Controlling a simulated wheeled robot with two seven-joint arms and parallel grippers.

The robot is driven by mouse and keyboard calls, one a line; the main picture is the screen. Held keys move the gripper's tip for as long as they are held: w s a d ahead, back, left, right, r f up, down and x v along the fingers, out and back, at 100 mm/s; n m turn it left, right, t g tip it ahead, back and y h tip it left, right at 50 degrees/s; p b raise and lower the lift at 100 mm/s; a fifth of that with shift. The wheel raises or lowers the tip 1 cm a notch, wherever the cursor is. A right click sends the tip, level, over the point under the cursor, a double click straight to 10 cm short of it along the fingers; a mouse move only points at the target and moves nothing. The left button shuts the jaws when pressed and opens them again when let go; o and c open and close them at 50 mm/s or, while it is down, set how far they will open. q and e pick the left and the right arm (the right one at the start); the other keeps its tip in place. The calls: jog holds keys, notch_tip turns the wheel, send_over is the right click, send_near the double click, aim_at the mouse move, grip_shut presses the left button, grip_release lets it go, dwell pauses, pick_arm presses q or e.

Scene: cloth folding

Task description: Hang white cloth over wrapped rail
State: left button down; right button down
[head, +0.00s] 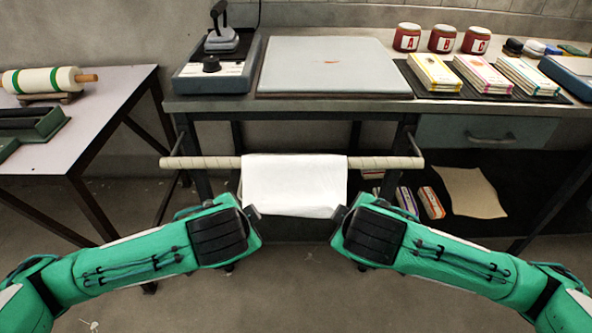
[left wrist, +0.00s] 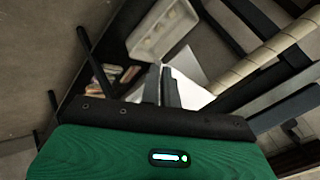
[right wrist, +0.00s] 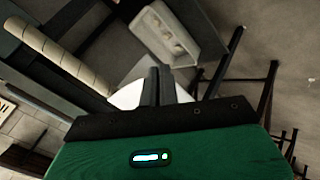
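The white cloth (head: 294,182) hangs over the middle of the wrapped rail (head: 205,162), its front part falling below the rail with a slightly uneven lower edge. My left gripper (head: 254,213) is at the cloth's lower left corner and my right gripper (head: 338,213) at its lower right corner. In the left wrist view the fingers (left wrist: 162,84) are together, with cloth (left wrist: 194,90) showing beside them. In the right wrist view the fingers (right wrist: 158,84) are also together against the cloth (right wrist: 127,95). The gripped hem itself is mostly hidden, as is the cloth's back side.
The rail is fixed to the front of a workbench (head: 420,107) bearing a grey board (head: 325,65), a device (head: 213,68), jars (head: 443,38) and packets. A side table (head: 95,110) stands left. A lower shelf holds boxes (head: 431,203) and a tan sheet (head: 470,192).

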pick_arm(q)
jog(key=shift+w+a+f+b, duration=0.1)
jog(key=shift+f+b, duration=0.2)
jog(key=shift+f, duration=0.25)
pick_arm(e)
jog(key=shift+w+d+f, duration=0.1)
jog(key=shift+f, duration=0.45)
pick_arm(q)
jog(key=c, duration=1.4)
grip_release()
pick_arm(e)
jog(key=c, duration=1.4)
grip_release()
